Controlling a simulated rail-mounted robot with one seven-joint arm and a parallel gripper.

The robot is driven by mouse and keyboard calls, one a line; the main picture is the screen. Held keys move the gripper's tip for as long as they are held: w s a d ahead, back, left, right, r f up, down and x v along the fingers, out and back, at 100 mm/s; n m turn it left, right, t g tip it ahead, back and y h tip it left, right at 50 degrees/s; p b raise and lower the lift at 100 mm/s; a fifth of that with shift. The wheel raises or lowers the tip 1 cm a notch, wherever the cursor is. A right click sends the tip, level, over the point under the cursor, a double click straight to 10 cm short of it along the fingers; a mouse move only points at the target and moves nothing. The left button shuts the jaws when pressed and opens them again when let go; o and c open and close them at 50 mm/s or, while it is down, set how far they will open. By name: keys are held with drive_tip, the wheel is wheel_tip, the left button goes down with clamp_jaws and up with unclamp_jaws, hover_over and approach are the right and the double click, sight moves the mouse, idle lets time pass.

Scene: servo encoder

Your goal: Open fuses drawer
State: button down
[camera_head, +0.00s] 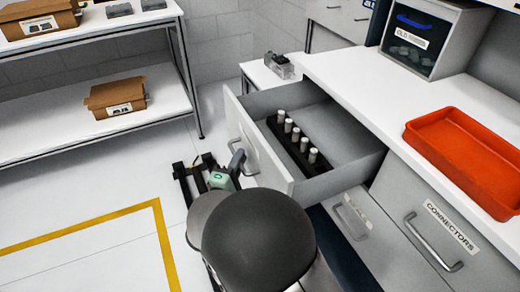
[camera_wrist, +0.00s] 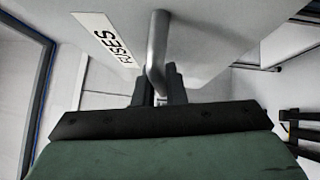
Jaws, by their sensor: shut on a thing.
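The fuses drawer (camera_head: 258,145) stands pulled out of the white cabinet in the head view, with its inside visible. A dark rack (camera_head: 298,150) with several pale cylindrical fuses lies in it. In the wrist view the drawer front (camera_wrist: 215,45) carries a partly readable label (camera_wrist: 106,38), seemingly "FUSES", beside a grey bar handle (camera_wrist: 158,45). My gripper (camera_wrist: 160,86) has its dark fingers shut around this handle. In the head view my gripper (camera_head: 236,164) is at the outer face of the drawer front, partly hidden by my arm.
A closed connectors drawer (camera_head: 430,225) and another closed drawer are below. A red tray (camera_head: 465,150) and a grey bin (camera_head: 425,38) with a blue handle stand on the counter. Shelves with cardboard boxes (camera_head: 117,97) are at left. Open floor lies before the shelves.

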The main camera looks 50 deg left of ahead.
drive_tip(key=shift+s+a, duration=0.2)
drive_tip(key=shift+s, duration=0.55)
drive_tip(key=shift+s+a, duration=0.15)
drive_tip(key=shift+s, duration=0.55)
drive_tip(key=c, duration=1.5)
unclamp_jaws()
